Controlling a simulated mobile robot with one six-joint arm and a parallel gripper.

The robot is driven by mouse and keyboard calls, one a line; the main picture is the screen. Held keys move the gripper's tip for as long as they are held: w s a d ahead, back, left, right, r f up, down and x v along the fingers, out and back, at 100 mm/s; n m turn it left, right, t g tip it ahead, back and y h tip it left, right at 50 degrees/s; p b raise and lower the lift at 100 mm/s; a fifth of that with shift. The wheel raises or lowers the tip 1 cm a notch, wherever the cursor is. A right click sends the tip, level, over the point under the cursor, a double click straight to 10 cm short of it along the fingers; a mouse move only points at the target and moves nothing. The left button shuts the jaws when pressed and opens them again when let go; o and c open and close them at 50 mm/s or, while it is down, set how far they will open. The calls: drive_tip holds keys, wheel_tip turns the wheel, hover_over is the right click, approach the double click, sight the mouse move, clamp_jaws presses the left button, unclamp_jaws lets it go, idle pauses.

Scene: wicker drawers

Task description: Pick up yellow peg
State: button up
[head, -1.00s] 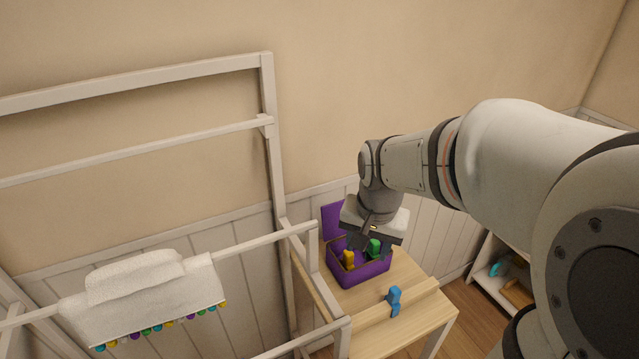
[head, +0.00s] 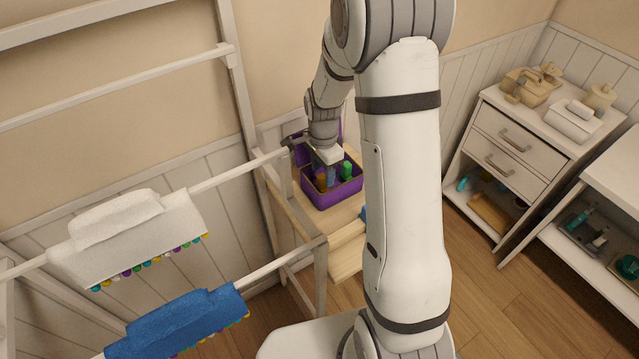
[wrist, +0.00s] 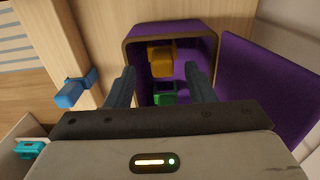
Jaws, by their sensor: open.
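The yellow peg (head: 321,183) stands in the open purple box (head: 340,195) on a wooden table. The wrist view shows the yellow peg (wrist: 161,58) near one side of the box (wrist: 203,48). A green peg (head: 346,170) is also in the box and appears below the yellow one in the wrist view (wrist: 165,96). My gripper (wrist: 160,75) is open over the box, one finger on each side of the view of the pegs. My gripper partly covers the box in the head view.
The box's lid (wrist: 262,85) stands open. A white rack with a white towel (head: 130,235) and blue towel (head: 180,325) stands left of the table.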

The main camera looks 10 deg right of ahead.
sight(322, 177)
wheel_tip(322, 177, down, 3)
drive_tip(key=shift+f, duration=0.15)
drive_tip(key=c, duration=1.1)
